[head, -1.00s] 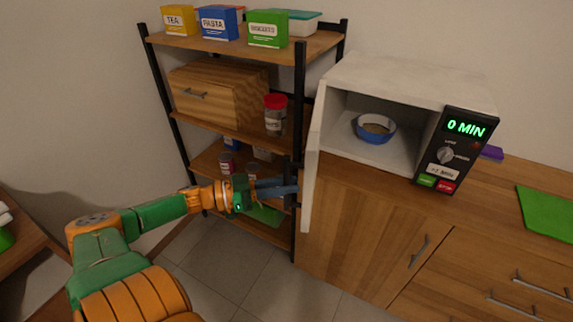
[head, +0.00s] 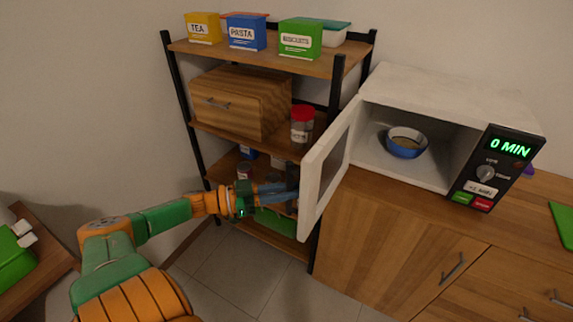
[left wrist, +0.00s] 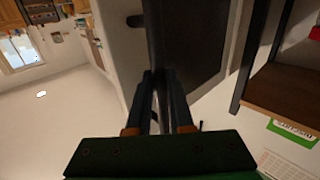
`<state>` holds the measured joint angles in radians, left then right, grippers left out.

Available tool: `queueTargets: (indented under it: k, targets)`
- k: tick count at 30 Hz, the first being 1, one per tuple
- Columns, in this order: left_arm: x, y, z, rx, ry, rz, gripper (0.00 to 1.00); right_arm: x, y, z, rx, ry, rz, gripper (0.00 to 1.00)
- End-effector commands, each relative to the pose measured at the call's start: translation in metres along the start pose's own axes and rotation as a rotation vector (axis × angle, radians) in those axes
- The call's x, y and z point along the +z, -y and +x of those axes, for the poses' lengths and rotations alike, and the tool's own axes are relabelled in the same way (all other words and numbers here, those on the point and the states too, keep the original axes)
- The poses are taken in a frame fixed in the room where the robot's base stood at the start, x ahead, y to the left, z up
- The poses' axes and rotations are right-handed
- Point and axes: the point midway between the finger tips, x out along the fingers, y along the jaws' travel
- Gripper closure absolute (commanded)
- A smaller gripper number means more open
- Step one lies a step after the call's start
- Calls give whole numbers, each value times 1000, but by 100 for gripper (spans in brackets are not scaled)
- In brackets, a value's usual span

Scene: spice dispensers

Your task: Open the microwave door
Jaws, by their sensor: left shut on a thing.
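The white microwave (head: 440,92) stands on the wooden counter with its door (head: 312,187) swung wide out to the left. The door's inner face with its dark window shows in the head view. My left gripper (head: 289,191) is at the door's outer side, by its free edge. In the left wrist view the fingers (left wrist: 162,82) are shut on the dark bar-shaped door handle (left wrist: 154,42). The fingertips are partly hidden behind the door in the head view. A blue bowl (head: 406,148) sits inside the microwave. My right gripper is not in view.
A shelf rack (head: 178,105) with boxes and jars stands close to the left of the door. A wooden cabinet (head: 400,232) is below the microwave. A side table (head: 45,270) is at the far left. The tiled floor (head: 235,262) between is clear.

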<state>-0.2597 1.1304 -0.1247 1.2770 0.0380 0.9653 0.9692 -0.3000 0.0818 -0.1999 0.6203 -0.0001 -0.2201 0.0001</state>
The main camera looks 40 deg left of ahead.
Motion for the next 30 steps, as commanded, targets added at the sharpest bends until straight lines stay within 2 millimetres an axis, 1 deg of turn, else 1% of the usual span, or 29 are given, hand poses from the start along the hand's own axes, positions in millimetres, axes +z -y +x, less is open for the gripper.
queueTargets:
  k: [5,6,8,9,15,17,20,24,27,30]
  targets:
    - [-2,1,0,-2,-3,2,100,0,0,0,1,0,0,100]
    - [-2,1,0,-2,-4,2,70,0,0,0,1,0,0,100]
    - [-2,1,0,-2,-3,2,53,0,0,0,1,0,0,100]
    - [-2,1,0,-1,-3,2,50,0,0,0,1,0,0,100]
    - [-1,0,0,-1,-3,1,50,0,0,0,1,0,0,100]
    - [-1,1,-3,-2,-1,0,50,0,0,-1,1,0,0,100]
    - [0,0,-20,-2,4,-3,50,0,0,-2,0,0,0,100]
    - [-1,1,-50,-3,4,-1,50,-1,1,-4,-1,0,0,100]
    - [0,1,-64,-2,2,0,50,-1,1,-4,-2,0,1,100]
    - [-1,1,-70,-1,-1,1,50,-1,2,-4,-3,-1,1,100]
